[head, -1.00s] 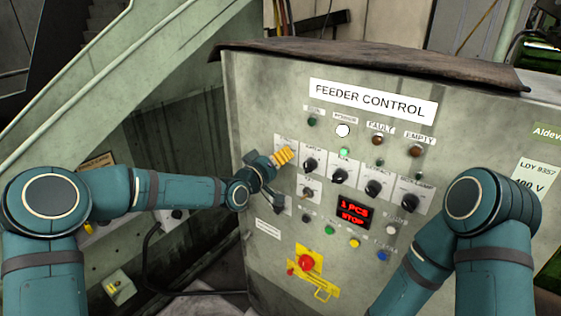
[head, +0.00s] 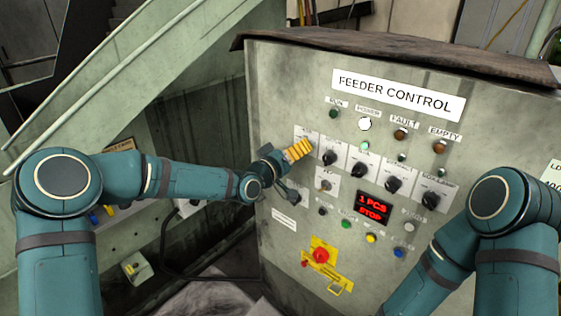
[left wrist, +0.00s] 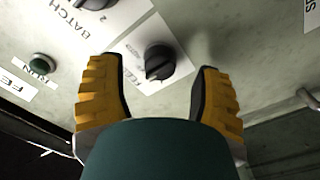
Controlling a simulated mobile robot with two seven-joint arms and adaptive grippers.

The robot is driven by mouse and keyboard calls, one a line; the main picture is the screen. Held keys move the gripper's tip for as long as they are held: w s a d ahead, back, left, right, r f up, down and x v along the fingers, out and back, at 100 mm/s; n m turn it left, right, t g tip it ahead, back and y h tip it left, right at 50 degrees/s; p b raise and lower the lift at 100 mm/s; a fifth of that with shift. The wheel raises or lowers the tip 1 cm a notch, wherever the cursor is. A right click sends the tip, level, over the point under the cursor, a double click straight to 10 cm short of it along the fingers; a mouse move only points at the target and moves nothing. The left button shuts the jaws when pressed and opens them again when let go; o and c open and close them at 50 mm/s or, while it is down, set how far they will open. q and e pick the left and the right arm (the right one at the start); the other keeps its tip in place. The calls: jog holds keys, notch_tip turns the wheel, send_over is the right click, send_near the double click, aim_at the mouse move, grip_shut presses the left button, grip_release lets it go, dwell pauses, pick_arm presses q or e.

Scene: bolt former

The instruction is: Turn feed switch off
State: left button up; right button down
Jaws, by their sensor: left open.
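The feed switch (left wrist: 159,61) is a black rotary knob on a white label plate, partly readable, in the left wrist view. My left gripper (left wrist: 158,98) is open, with one yellow finger on each side of the knob in that view. A gap shows between each finger and the knob, and I cannot tell how far the fingertips are from the panel. In the head view my left gripper (head: 298,150) is in front of the leftmost label plate (head: 308,136) and hides the feed switch. My right gripper is out of view.
The control panel (head: 275,100) has a row of similar knobs to the right, such as the batch knob (head: 329,157). Below are a red display (head: 373,207), coloured buttons and a red emergency stop (head: 321,255). A green RUN lamp (left wrist: 42,64) shows in the wrist view.

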pick_arm(q)
jog(key=v, duration=1)
jog(key=s+d+f+g+y, duration=0.1)
jog(key=s+f+g+y, duration=0.2)
jog(key=f, duration=0.7)
jog(key=s+f+g, duration=0.2)
jog(key=s+f, duration=0.3)
jog(key=f, duration=0.5)
jog(key=s+a+f+g+y, duration=0.2)
jog(key=s+f+g, duration=0.2)
jog(key=s+f, duration=0.3)
jog(key=s+a+f+g+y, duration=0.1)
jog(key=s+f+g, duration=0.3)
jog(key=s+f, duration=0.4)
jog(key=s, duration=0.4)
jog(key=shift+s+a+y, duration=0.35)
jog(key=shift+a+y, duration=0.05)
jog(key=shift+f, duration=0.15)
